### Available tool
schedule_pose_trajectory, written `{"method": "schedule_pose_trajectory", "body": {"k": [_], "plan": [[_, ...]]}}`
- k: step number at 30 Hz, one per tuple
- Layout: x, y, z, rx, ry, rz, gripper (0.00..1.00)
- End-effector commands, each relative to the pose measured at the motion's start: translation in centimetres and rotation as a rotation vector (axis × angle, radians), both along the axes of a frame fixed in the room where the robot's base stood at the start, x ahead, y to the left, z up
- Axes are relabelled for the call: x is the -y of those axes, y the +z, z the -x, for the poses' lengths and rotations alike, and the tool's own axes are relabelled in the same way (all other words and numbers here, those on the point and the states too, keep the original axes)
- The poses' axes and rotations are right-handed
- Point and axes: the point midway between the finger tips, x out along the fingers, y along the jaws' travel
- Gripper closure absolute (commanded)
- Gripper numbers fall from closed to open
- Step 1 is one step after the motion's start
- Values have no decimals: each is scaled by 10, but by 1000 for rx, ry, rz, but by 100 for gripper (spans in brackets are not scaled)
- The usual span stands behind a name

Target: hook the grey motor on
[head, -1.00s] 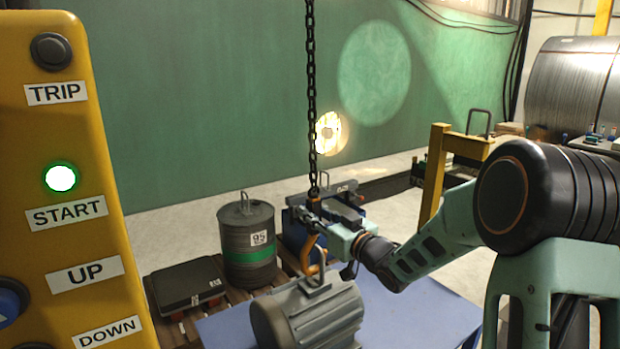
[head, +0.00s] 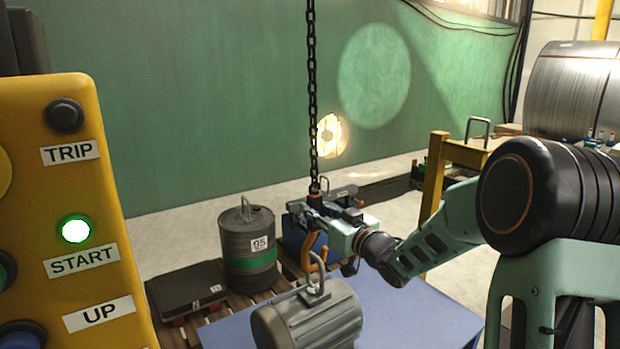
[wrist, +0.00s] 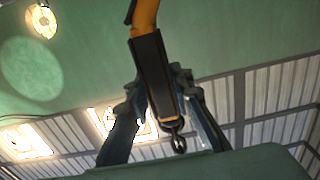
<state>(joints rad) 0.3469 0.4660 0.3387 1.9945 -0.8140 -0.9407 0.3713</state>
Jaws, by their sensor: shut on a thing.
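The grey motor (head: 308,322) stands on the blue table at the bottom middle of the head view, with a metal lifting eye (head: 322,290) on top. An orange hook (head: 309,262) hangs from a black chain (head: 311,90) just above the motor. The hook's lower end overlaps the eye in the picture; I cannot tell whether it is through it. My gripper (head: 318,210) is shut on the hook's dark block at the chain's end. In the wrist view the block (wrist: 153,75) sits between my fingers, with the orange hook (wrist: 145,14) beyond it.
A yellow control pendant (head: 60,200) with a lit green lamp fills the left. A drum (head: 248,250), a dark flat case (head: 188,288) and a blue box (head: 300,235) stand behind the motor. The blue table (head: 420,310) is clear to the motor's right.

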Motion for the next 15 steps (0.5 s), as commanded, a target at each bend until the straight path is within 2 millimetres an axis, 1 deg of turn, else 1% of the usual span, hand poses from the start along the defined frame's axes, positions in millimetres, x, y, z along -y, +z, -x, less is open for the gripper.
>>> {"method": "schedule_pose_trajectory", "body": {"k": [1, 3, 13, 14, 15], "plan": [[-1, 17, -1, 18, 2, -5, 100], [-1, 21, -1, 18, 2, -5, 100], [0, 21, -1, 16, 2, -5, 100], [0, 20, -1, 15, 2, -6, 76], [0, 20, -1, 15, 2, -5, 72]]}}
